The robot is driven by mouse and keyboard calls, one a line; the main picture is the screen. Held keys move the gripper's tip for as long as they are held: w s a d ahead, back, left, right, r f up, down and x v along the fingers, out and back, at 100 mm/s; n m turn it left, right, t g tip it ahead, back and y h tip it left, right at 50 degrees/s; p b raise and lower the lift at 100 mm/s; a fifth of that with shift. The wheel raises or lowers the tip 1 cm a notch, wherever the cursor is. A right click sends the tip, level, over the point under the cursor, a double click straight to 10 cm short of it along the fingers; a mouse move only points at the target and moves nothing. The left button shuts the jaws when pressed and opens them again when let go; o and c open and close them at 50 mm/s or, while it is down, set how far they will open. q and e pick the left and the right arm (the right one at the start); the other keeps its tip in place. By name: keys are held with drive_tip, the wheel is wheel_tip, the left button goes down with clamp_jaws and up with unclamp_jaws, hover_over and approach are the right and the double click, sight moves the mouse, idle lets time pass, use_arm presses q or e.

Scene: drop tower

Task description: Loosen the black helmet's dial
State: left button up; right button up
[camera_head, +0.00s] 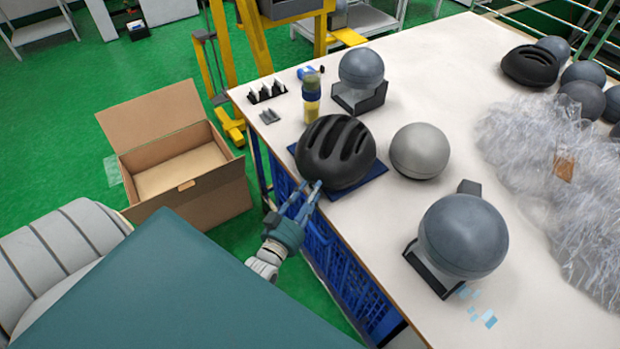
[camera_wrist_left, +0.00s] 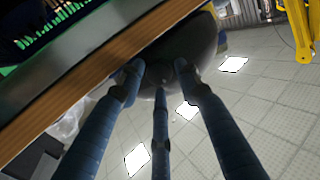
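The black helmet (camera_head: 335,152), with long vents, sits on a dark blue mat (camera_head: 366,184) at the table's left edge. Its dark underside shows in the left wrist view (camera_wrist_left: 205,35). My left gripper (camera_head: 312,186) is at the helmet's near lower rim, just off the table edge. In the left wrist view its three blue fingers (camera_wrist_left: 160,72) reach up to the dark underside, with their tips a little apart. A small dark piece shows between the tips. The dial cannot be made out clearly, nor whether the fingers grip it. My right gripper is not in view.
A grey ball-shaped form (camera_head: 420,151) stands right of the helmet. Another form on a dark stand (camera_head: 465,236) is nearer. A yellow-blue bottle (camera_head: 311,98) stands behind the helmet. Clear plastic wrap (camera_head: 550,170) covers the right. An open carton (camera_head: 215,190) is on the floor.

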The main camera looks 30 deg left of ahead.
use_arm(q)
clamp_jaws()
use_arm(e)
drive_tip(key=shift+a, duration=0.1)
use_arm(q)
drive_tip(key=shift+n, duration=0.3)
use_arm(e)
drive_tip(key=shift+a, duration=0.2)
